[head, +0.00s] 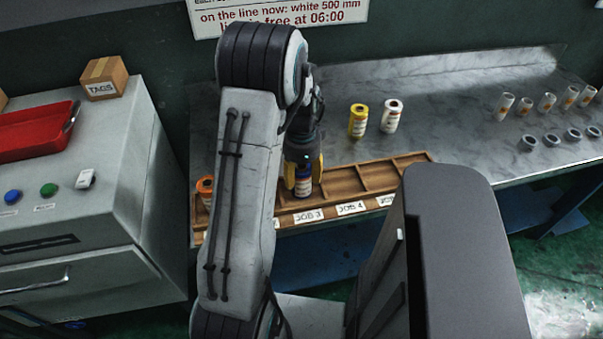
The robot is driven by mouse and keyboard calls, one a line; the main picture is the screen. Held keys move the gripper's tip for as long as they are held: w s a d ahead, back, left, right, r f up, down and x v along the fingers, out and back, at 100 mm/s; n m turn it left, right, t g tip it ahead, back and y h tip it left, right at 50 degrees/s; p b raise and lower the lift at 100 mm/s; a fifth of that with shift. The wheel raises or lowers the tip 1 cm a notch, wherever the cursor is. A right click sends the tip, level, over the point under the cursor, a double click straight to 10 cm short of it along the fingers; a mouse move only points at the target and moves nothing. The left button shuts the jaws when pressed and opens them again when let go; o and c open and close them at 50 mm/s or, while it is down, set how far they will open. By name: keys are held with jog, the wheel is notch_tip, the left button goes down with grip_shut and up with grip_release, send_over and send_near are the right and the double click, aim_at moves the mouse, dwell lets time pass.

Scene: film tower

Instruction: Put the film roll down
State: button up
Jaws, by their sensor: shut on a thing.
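My gripper (303,174) has yellow fingertips and is shut on a blue film roll (303,187) with a pale label. The roll is upright, at the wooden tray (417,158) just behind the "JOB 3" label (308,216). Whether its bottom touches the tray floor I cannot tell. The tray is divided into compartments, with labels along its front. An orange roll (205,187) stands at the tray's left end, partly hidden by my arm. A yellow roll (358,121) and a white roll (391,117) stand upright on the bench behind the tray.
The grey metal bench (450,100) is clear between these rolls and several small tubes (525,106) and rings (551,139) at the right. At the left a grey cabinet (110,190) carries a red tray (35,130), a "TAGS" box (104,78) and buttons (48,190).

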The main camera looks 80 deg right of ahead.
jog(key=shift+f, duration=0.2)
jog(key=o, duration=1.2)
jog(key=shift+r, duration=0.2)
notch_tip(320, 180, up, 12)
jog(key=shift+f, duration=0.15)
jog(key=shift+r+p, duration=0.2)
jog(key=shift+p, duration=0.1)
